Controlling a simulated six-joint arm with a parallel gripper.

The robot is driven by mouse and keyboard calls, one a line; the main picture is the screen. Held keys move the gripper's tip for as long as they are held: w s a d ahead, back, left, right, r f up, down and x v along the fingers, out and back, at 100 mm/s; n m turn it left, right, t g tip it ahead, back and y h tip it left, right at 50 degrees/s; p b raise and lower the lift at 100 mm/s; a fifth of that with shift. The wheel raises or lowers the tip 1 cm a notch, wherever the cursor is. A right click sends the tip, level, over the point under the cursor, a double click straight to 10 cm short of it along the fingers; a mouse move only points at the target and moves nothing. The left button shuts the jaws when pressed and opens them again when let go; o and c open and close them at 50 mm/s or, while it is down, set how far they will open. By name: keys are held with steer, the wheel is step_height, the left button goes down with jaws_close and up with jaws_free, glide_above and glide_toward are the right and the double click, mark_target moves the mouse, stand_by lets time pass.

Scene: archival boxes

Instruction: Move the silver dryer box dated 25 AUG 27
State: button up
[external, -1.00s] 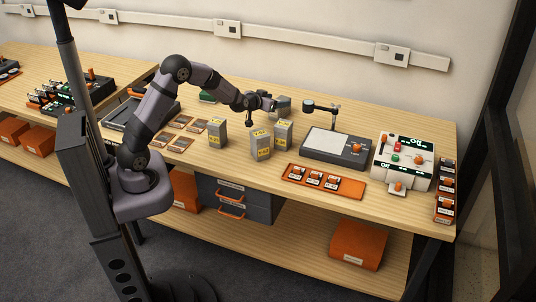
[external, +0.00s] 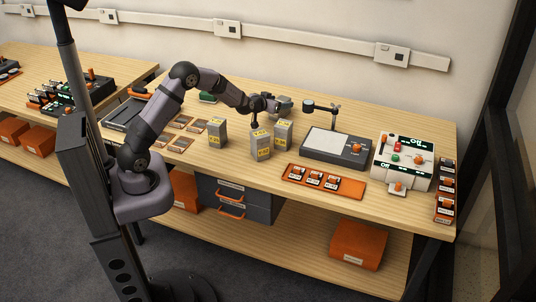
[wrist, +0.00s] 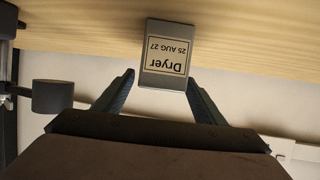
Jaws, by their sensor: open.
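The silver dryer box (wrist: 166,54) shows in the wrist view with a label reading "Dryer 25 AUG 27", upside down in the picture. It stands upright on the wooden table. My gripper (wrist: 160,84) is open, with its two dark fingers apart. The box lies ahead of the fingertips, roughly centred between them, and whether they reach its sides is unclear. In the external view my gripper (external: 274,106) is beside a grey box (external: 286,103) at the back of the table, partly hidden by it.
Grey boxes with yellow labels (external: 217,132) (external: 261,147) (external: 283,134) stand in front of and left of my gripper.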

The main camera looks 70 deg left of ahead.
steer(key=shift+p+x, duration=0.3)
steer(key=shift+x, duration=2)
steer(key=c, duration=1.3)
steer(key=shift+c, duration=0.2)
steer(key=shift+a, duration=0.1)
steer(key=s+a+b, duration=0.5)
steer(key=b, duration=0.2)
steer(key=shift+s+a+f+b, duration=0.1)
steer(key=shift+s+f+b, duration=0.1)
steer(key=shift+b, duration=0.15)
steer(key=s+a+b, duration=0.2)
steer(key=b, duration=0.1)
steer(key=shift+s+a, duration=0.25)
steer(key=shift+a, duration=0.05)
steer(key=s+a+p, duration=0.2)
steer(key=s+a+r+p, duration=0.1)
steer(key=p, duration=0.1)
steer(key=shift+s+a, duration=0.35)
steer(key=shift+s, duration=0.05)
steer(key=shift+s+a+f+p, duration=0.25)
steer(key=shift+s+a+p, duration=1)
steer(key=shift+p, duration=0.1)
